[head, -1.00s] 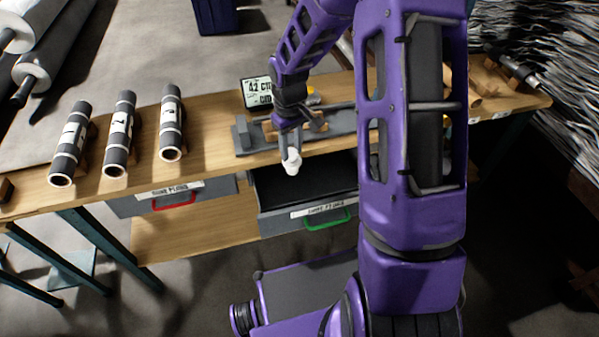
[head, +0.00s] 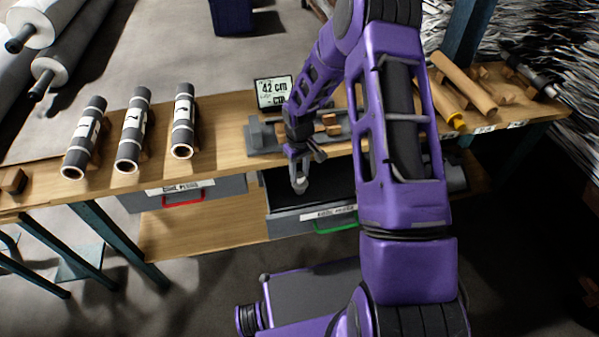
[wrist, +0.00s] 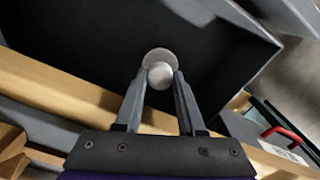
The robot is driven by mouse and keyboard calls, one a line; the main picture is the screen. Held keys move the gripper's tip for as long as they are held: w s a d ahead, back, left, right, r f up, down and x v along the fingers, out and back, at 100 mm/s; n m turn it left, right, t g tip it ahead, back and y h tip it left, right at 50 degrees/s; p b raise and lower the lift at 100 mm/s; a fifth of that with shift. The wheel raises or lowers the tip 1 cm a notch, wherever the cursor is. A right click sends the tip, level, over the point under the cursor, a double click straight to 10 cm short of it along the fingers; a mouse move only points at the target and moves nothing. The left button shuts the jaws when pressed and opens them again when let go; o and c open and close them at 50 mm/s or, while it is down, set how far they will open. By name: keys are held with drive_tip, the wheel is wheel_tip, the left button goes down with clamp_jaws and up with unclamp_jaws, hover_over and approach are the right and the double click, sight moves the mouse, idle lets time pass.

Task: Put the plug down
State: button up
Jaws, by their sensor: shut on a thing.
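A pale grey-white plug (wrist: 160,68) is held between the fingertips of my gripper (wrist: 160,80) in the wrist view. The plug has a round flange and a smaller round end. In the head view my gripper (head: 300,178) points down with the plug (head: 300,186) at its tip, over the open drawer with the green handle (head: 335,224). The dark drawer floor (wrist: 80,35) lies beyond the plug in the wrist view. I cannot tell whether the plug touches it.
A closed drawer with a red handle (head: 183,200) is to the left. Several dark rolls (head: 132,130) lie on the wooden bench (head: 225,140). A display reading 42 cm (head: 274,92) and a grey fixture (head: 262,138) stand behind my gripper. Brown tubes (head: 465,85) lie at right.

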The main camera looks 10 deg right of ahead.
drive_tip(key=o, duration=1.1)
drive_tip(key=shift+f, duration=0.15)
drive_tip(key=shift+c, duration=0.2)
wheel_tip(320, 180, up, 12)
drive_tip(key=shift+p, duration=0.35)
